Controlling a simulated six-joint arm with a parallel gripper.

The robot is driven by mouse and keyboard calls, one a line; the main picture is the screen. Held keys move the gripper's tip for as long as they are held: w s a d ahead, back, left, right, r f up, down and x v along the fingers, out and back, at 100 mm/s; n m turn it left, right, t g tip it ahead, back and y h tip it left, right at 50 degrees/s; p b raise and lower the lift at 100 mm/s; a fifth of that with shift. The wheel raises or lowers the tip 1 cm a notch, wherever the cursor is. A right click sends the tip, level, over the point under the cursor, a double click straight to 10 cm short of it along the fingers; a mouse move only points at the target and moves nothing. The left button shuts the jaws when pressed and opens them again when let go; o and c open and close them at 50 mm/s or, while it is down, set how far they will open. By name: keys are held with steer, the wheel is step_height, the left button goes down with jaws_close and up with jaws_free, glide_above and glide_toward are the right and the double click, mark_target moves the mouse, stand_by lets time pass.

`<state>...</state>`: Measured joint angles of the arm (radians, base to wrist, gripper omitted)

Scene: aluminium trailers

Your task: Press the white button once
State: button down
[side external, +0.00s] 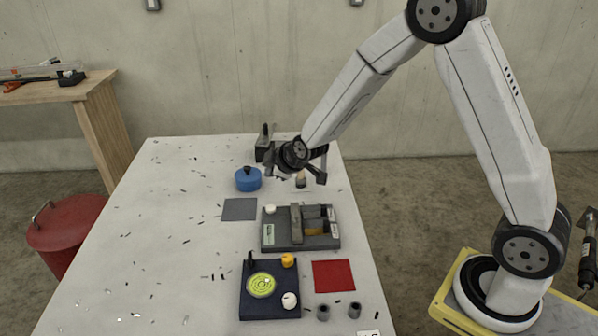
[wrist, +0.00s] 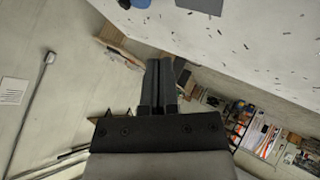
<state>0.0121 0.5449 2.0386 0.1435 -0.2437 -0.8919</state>
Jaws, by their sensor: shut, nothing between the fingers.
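A small white round button (side external: 270,209) sits at the back left corner of a grey panel (side external: 268,240) on the table. A white ball-like knob (side external: 289,300) stands on the dark blue board in front, so two white round parts show. My gripper (side external: 267,132) is over the far end of the table, beyond the panel and apart from both. In the wrist view my gripper (wrist: 160,66) has its two dark fingers together with nothing between them, pointing towards the wall and floor. Neither white part is seen in the wrist view.
A blue lidded pot (side external: 248,179) stands near my gripper. A grey square (side external: 239,209) and a red square (side external: 333,276) lie flat. The dark blue board (side external: 270,309) holds a green dial and yellow knob. Grey cylinders stand at front right. The table's left side is mostly free.

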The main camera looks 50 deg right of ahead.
mark_target(270, 205)
steer(key=shift+f, duration=4.2)
steer(key=shift+f, duration=1.25)
stand_by(0.4)
steer(key=shift+r, duration=1.2)
steer(key=shift+r, duration=0.15)
steer(key=shift+r, duration=2.4)
